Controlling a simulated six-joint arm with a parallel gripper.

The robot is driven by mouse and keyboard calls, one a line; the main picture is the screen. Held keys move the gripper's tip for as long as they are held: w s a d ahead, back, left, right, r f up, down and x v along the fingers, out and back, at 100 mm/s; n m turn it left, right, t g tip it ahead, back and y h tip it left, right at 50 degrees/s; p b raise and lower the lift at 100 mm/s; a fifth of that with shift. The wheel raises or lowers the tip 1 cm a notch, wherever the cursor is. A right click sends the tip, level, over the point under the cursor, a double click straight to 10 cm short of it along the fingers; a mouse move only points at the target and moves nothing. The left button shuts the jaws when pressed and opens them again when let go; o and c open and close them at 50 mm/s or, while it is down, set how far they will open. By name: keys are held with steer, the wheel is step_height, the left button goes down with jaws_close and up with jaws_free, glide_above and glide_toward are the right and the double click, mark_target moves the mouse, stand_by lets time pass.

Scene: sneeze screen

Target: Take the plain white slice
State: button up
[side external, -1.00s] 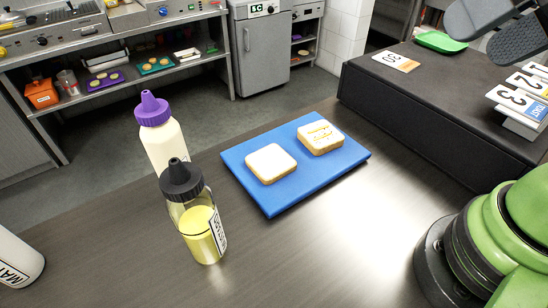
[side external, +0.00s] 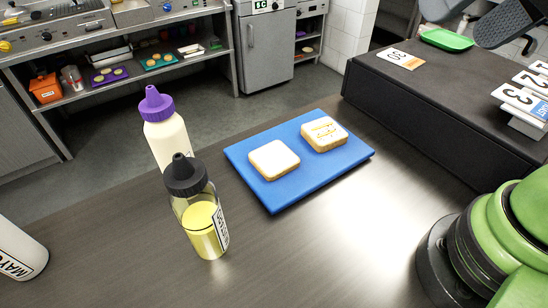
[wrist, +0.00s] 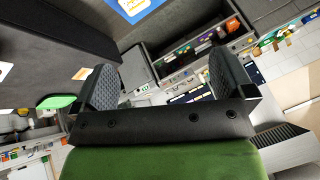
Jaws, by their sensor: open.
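The plain white slice (side external: 274,160) lies flat on the left part of a blue board (side external: 281,198) in the side external view. A second slice (side external: 324,134), with yellow-brown sauce lines on top, lies beside it to the right on the same board, a small gap between them. My gripper (side external: 488,18) shows only in part at the top right corner of that view, far from the slices. In the wrist view my gripper (wrist: 165,88) has its two dark ridged fingers wide apart, with nothing between them.
A purple-capped bottle (side external: 166,128) and a black-capped bottle of yellow sauce (side external: 204,225) stand left of the board. A MAYO bottle (side external: 20,250) is at the left edge. A raised dark counter (side external: 440,112) holds number signs (side external: 522,98) and a green tray (side external: 447,40).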

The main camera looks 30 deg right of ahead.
steer(key=w+a+f+n+g, duration=0.1)
steer(key=w+a+f+g, duration=0.15)
steer(key=w, duration=0.55)
steer(key=n+g+h, duration=0.2)
steer(key=n+g, duration=0.1)
steer(key=g, duration=0.1)
glide_above(279, 161)
step_height(279, 161, down, 21)
steer(key=shift+w+f, duration=0.1)
step_height(279, 161, down, 6)
steer(key=shift+r, duration=0.15)
steer(key=shift+c, duration=0.5)
steer(key=c, duration=0.6)
